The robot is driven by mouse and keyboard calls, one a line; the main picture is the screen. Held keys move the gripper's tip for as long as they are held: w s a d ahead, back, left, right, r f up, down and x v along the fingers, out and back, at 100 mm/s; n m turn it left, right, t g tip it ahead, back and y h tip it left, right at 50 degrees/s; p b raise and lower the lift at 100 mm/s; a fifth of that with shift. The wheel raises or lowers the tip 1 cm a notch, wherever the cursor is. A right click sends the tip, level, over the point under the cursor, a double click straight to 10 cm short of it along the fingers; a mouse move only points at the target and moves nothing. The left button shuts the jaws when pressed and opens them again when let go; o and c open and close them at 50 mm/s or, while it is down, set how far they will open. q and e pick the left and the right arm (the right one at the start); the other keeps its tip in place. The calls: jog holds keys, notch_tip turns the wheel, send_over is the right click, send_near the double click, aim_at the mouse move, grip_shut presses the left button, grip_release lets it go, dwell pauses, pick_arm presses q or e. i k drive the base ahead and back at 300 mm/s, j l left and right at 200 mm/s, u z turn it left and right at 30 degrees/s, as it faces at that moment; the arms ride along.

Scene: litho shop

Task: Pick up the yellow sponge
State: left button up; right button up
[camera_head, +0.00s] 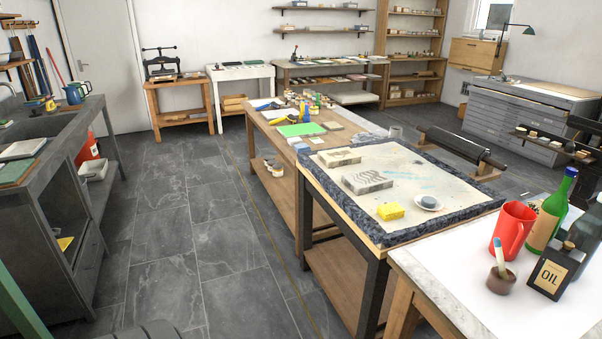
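A yellow sponge (390,211), a small bright block, lies flat on the near part of the pale, dark-edged stone slab (440,185) that tops a wooden work table. A small white dish (428,203) with a dark item in it sits just to its right. Nothing covers the sponge. Neither of my grippers shows in this view.
Two stone blocks, one patterned (367,181), lie behind the sponge. A white-topped table (500,315) at front right holds a red jug (512,230), a green bottle (552,210) and an oil tin (554,274). Open tiled floor (190,230) lies left of the tables.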

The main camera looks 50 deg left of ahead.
aim_at(390, 212)
jog(key=u, duration=1.3)
